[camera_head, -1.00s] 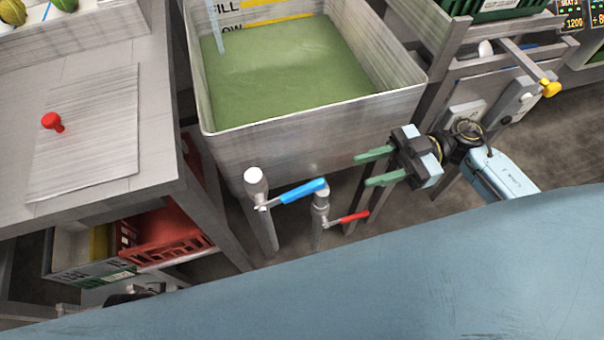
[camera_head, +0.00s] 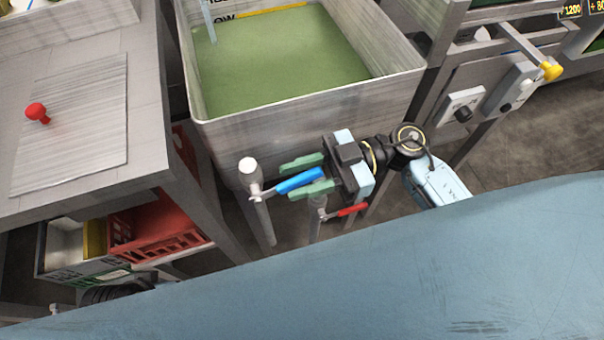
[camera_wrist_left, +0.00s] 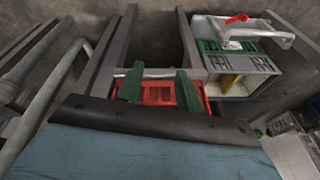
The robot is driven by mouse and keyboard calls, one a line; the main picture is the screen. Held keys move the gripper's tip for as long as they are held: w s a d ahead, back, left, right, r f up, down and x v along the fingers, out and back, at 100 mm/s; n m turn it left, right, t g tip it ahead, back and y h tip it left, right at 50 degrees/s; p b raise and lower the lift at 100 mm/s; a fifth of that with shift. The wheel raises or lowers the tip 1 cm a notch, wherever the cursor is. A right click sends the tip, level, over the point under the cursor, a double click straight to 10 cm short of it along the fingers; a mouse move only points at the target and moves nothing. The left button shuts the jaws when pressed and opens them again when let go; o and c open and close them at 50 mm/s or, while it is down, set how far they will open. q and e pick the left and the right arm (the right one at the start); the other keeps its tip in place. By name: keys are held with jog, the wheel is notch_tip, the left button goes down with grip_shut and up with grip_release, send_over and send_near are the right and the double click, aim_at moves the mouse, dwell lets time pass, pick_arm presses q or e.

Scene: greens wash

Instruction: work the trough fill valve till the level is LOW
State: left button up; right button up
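The trough (camera_head: 300,122) holds green liquid (camera_head: 285,60); its surface lies near the yellow line and partly cut-off "LOW" lettering on the far wall. A pale, stream-like column (camera_head: 208,22) reaches down to the liquid. Below the trough front are a valve with a blue lever (camera_head: 300,181) and one with a red lever (camera_head: 352,210). Which one is the fill valve is not labelled. My right gripper (camera_head: 287,182) is open, its green fingers on either side of the blue lever; contact cannot be told. My left gripper (camera_wrist_left: 158,82) is open and empty in the left wrist view.
A grey table (camera_head: 145,150) with a red knob (camera_head: 37,112) on a board stands left. Below it are a red crate (camera_head: 160,235) and a grey bin (camera_head: 70,250). A panel with a black knob (camera_head: 463,113) and a yellow-tipped lever (camera_head: 551,72) are at right.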

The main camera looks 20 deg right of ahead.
grip_shut()
pick_arm(q)
jog(key=shift+r, duration=0.1)
pick_arm(e)
jog(key=shift+f, duration=0.1)
